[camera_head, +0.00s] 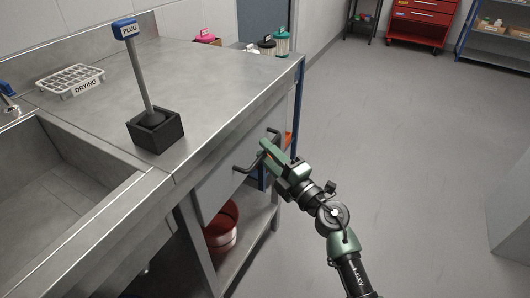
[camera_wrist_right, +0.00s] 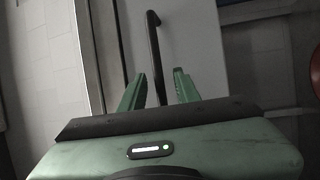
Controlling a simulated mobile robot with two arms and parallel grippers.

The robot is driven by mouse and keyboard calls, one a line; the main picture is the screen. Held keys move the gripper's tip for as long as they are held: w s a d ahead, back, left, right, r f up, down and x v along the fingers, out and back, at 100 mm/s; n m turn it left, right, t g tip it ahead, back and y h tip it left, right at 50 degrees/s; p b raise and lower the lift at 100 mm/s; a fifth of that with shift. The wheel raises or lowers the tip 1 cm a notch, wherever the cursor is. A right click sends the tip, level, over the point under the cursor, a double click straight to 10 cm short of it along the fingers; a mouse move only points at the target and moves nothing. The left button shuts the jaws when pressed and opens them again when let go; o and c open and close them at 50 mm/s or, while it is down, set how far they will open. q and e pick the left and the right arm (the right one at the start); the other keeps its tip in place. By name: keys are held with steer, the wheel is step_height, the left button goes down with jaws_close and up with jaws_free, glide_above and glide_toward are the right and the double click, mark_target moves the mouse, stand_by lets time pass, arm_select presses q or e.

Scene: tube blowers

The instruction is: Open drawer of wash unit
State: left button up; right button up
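The wash unit is a metal counter (camera_head: 215,85) with a sink at the left. Its drawer front (camera_head: 218,187) is the panel under the counter's right edge and looks shut. A dark bar handle (camera_head: 242,168) sticks out from it, and it also shows in the right wrist view (camera_wrist_right: 154,45). My right gripper (camera_head: 264,149) is at the handle. In the right wrist view its two green fingers (camera_wrist_right: 159,88) stand apart, with the handle bar between them. Contact with the bar cannot be told. My left gripper is not in view.
A plug holder (camera_head: 155,130) with a rod and a drying rack (camera_head: 70,80) stand on the counter. A red bucket (camera_head: 221,228) is on the shelf below the drawer. The floor (camera_head: 400,130) to the right is clear. A red tool cabinet (camera_head: 417,22) stands far back.

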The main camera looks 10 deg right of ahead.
steer(key=shift+w+a, duration=0.2)
steer(key=shift+w, duration=0.15)
jaws_close()
stand_by(1.2)
